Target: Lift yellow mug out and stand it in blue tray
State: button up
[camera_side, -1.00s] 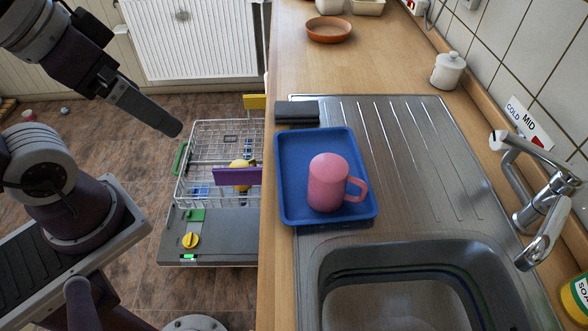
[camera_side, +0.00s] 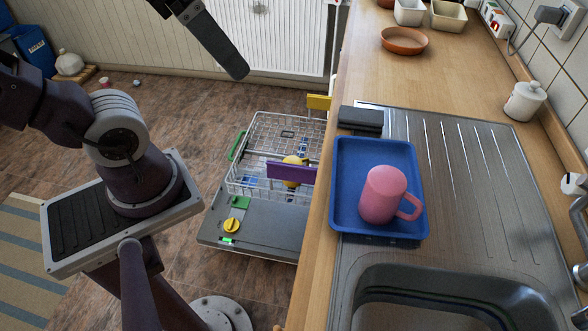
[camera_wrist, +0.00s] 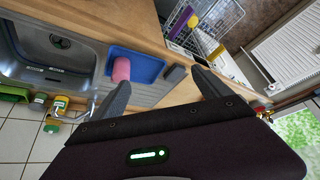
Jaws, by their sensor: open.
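The yellow mug (camera_side: 291,160) sits in the wire rack (camera_side: 262,140) of the pulled-out dishwasher, partly hidden behind a purple board (camera_side: 290,172). A small yellow shape beside the purple board in the wrist view looks like the mug (camera_wrist: 193,21). The blue tray (camera_side: 348,212) lies on the steel drainer. A pink mug (camera_side: 381,194) stands upside down in it, its handle to the right. My gripper (camera_wrist: 160,78) is open and empty, high above the counter and rack, apart from both mugs. In the side view only part of it shows, at the top.
A dark block (camera_side: 361,118) lies at the tray's far edge. A yellow board (camera_side: 318,102) stands at the rack's far side. The sink (camera_side: 450,290) is in front of the tray. An orange dish (camera_side: 404,40) and white jar (camera_side: 524,101) stand farther back.

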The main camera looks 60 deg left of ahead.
jog(key=w+a+r+m+g, duration=0.1)
jog(key=w+a+r+m, duration=0.1)
jog(key=w, duration=0.3)
jog(key=w+a+r+m+g, duration=0.1)
jog(key=w+a+r+m, duration=0.15)
jog(key=w, duration=0.35)
jog(key=m+g, duration=0.3)
jog(key=m, duration=0.5)
send_over(292, 161)
notch_tip(292, 161, down, 6)
notch_tip(292, 161, down, 61)
jog(key=shift+s+d+f, duration=0.1)
jog(key=shift+n, duration=0.25)
jog(key=c, duration=1.7)
notch_tip(292, 161, up, 10)
jog(key=shift+r, duration=0.1)
jog(key=shift+c, duration=0.2)
jog(key=shift+r, duration=0.1)
